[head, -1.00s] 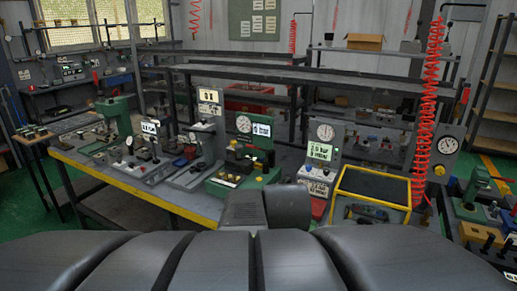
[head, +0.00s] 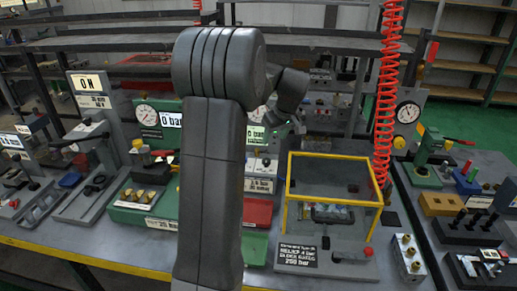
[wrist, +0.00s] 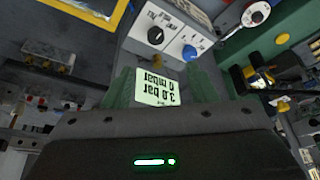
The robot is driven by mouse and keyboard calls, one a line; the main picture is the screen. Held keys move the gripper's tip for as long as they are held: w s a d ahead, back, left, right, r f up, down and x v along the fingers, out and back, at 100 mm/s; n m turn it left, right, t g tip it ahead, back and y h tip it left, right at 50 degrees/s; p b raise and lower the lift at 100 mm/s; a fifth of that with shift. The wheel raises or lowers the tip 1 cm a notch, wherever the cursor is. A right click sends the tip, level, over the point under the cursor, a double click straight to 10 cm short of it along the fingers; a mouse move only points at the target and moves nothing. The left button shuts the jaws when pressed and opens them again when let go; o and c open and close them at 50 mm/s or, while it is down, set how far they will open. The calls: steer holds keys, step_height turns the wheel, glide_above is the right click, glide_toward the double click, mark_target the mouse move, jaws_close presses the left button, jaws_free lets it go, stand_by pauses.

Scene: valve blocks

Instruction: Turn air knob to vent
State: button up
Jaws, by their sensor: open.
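The white knob panel (wrist: 165,43) shows in the wrist view, seen upside down. It has a black knob (wrist: 155,36) and a blue knob (wrist: 190,53); I cannot read which is the air knob. A lit display (wrist: 157,87), reading 3.0 bar and 0 mbar upside down, is below them. My gripper (wrist: 161,75) is open, its two fingers on either side of the display in the picture, with both knobs beyond the tips. No contact is visible. In the head view my arm hides part of this station, whose white panel (head: 262,165) shows at its right.
A yellow-framed box (head: 335,180) stands just right of the station, with a red coiled hose (head: 388,90) behind it. A green gauge block (head: 150,125) is to the left. A metal block (head: 408,258) stands at the front right. Free room is above the bench.

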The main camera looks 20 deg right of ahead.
mark_target(266, 160)
steer(key=x, duration=0.4)
steer(key=p+x, duration=0.1)
steer(key=x, duration=0.4)
steer(key=p+x, duration=0.1)
steer(key=x, duration=0.4)
steer(key=shift+w+d+r, duration=0.15)
steer(key=shift+w+d, duration=0.05)
steer(key=shift+d, duration=0.2)
steer(key=c, duration=1)
